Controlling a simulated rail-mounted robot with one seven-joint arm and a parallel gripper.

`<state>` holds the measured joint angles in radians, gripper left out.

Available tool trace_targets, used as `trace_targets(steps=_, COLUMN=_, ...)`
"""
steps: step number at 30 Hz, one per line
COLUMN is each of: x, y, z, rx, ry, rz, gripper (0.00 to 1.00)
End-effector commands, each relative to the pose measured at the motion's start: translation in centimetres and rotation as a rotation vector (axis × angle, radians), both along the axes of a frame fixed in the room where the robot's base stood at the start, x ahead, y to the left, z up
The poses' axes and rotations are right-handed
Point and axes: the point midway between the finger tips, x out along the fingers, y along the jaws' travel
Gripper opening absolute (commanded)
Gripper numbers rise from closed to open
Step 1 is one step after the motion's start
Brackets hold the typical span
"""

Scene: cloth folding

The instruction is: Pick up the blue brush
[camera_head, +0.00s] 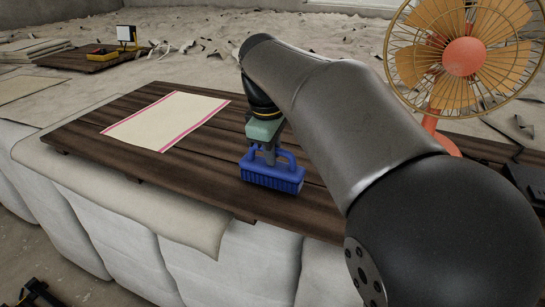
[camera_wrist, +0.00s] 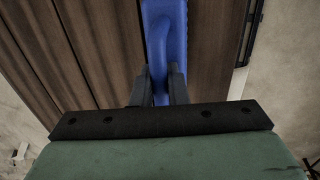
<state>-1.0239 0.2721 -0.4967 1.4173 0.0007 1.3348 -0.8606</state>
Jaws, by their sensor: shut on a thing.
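The blue brush (camera_head: 272,177) is on the dark wooden table near its front edge, handle up and bristle side down. I cannot tell whether it touches the boards. My gripper (camera_head: 270,158) points down from above and is shut on the brush's handle. In the wrist view the blue handle (camera_wrist: 163,50) runs up the picture, and my gripper's two dark fingers (camera_wrist: 160,92) press on it from both sides. The fingers cover part of the handle.
A cream cloth with pink edges (camera_head: 172,118) lies flat on the wooden table (camera_head: 110,155) left of the brush. An orange fan (camera_head: 463,57) stands at the right. A pale cloth (camera_head: 150,205) hangs below the table's front edge. Bare boards lie between cloth and brush.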

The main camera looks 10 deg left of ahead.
Motion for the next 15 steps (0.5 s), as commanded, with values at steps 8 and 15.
trace_targets(steps=8, x=-2.5, y=-1.5, z=5.4, rx=0.008, ry=-0.005, rz=0.001, gripper=0.0)
trace_targets(steps=15, x=-7.3, y=-4.5, z=9.3, rx=0.005, ry=-0.003, rz=0.001, gripper=0.0)
